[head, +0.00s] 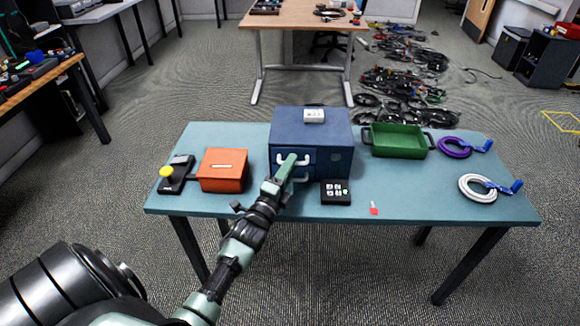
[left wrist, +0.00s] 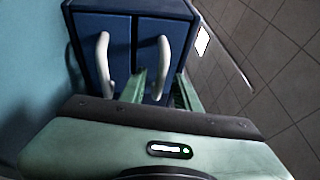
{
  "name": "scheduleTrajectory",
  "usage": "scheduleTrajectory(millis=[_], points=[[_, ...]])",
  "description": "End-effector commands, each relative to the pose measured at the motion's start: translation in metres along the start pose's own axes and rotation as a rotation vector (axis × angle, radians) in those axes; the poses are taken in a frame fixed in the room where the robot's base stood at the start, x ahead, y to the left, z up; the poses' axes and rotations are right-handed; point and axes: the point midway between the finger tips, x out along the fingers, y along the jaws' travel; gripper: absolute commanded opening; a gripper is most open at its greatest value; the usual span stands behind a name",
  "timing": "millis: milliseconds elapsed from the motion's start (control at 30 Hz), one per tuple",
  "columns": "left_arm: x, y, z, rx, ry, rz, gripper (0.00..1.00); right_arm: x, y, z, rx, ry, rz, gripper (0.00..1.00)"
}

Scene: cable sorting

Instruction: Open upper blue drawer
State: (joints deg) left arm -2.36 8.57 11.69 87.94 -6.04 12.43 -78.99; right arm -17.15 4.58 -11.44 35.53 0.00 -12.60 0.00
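The blue drawer cabinet (head: 325,119) stands at the back middle of the teal table, with two drawers that look closed. My left gripper (head: 290,163) is in front of its left part and partly covers the handles. In the left wrist view, turned sideways, the upper drawer's white handle (left wrist: 163,62) lies between the open fingers of my left gripper (left wrist: 160,85). The lower drawer's handle (left wrist: 103,65) is outside them, to the left. I see a gap on each side of the upper handle; contact cannot be told. My right gripper is not in view.
A white box (head: 314,116) sits on the cabinet. An orange box (head: 222,171) and a yellow-knobbed joystick (head: 176,176) are left. A black button pad (head: 336,193) is in front. A green tray (head: 397,143), purple cable (head: 454,148) and white cable (head: 477,189) are right.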

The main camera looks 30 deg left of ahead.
Motion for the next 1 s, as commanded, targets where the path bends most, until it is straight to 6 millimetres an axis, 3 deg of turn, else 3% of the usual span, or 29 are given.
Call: scheduleTrajectory(millis=[267, 367, 400, 1000], points=[[0.0019, 0.0003, 0.0000, 0.000, 0.000, 0.001, 0.32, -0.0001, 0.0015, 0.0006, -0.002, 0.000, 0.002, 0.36], [0.0018, 0.0003, 0.0000, 0.000, 0.000, 0.001, 0.04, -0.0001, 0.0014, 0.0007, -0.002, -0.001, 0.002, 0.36], [0.0018, 0.0003, 0.0001, 0.000, 0.000, 0.001, 0.00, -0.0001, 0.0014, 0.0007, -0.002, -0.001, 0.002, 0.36], [0.0015, 0.0006, 0.0000, 0.000, 0.000, 0.001, 0.00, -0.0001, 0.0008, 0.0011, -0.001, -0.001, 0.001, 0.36]])
